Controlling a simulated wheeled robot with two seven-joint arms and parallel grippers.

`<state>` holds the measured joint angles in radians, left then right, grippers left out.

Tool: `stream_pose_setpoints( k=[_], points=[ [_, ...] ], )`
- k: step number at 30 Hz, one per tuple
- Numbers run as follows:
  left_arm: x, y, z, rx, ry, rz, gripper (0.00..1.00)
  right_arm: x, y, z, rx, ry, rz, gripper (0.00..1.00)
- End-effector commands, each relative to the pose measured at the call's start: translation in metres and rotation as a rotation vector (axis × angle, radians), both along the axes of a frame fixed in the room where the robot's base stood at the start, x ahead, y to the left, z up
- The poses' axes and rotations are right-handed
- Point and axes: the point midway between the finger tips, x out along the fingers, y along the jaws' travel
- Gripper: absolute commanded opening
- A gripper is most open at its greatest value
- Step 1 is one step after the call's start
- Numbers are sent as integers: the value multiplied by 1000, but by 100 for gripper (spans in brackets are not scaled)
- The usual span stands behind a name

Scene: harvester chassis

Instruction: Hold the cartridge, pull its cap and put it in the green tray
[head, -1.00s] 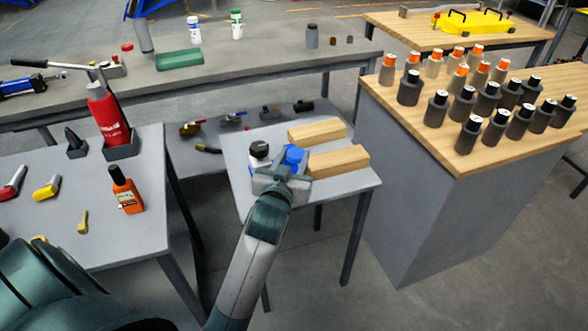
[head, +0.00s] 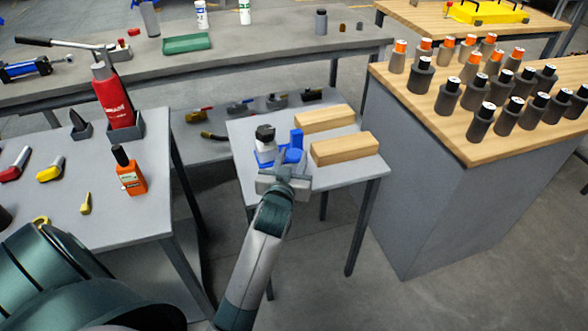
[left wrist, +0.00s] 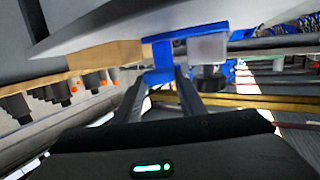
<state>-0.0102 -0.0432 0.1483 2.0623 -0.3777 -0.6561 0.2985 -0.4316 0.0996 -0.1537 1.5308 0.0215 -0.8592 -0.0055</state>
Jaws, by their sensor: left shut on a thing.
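The cartridge (head: 265,142) has a pale body and a black top, and stands upright at the blue holder (head: 296,140) on the small grey table. My left gripper (head: 284,176) is at the near side of the holder, its fingers shut on the blue part. In the left wrist view the fingers (left wrist: 165,92) meet the blue holder (left wrist: 160,58), with the pale cartridge body (left wrist: 207,47) beside it and its dark top (left wrist: 211,80) below, the view being upside down. The green tray (head: 187,44) lies on the far grey bench. My right gripper is out of view.
Two wooden blocks (head: 345,148) lie right of the holder. Several capped bottles (head: 480,122) stand on the wooden-topped bench at right. The left table (head: 110,215) carries a red cylinder (head: 114,98) and an orange bottle (head: 129,172). Gaps separate the small table from both.

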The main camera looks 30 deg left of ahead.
Motion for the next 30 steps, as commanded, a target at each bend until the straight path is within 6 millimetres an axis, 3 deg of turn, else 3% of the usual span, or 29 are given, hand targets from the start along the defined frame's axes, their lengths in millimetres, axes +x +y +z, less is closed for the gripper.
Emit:
stream_pose_setpoints(
  k=[3, 15, 24, 30],
  points=[
    [0, 0, -15, 0, 1, 0, 10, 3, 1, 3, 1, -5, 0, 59],
    [0, 0, -19, 0, -1, 0, 9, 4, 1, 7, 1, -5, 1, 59],
    [0, 0, -50, 0, 2, 0, 9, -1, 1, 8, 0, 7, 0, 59],
    [0, 0, -56, 1, -1, -1, 9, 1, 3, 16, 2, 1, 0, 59]
  ],
)
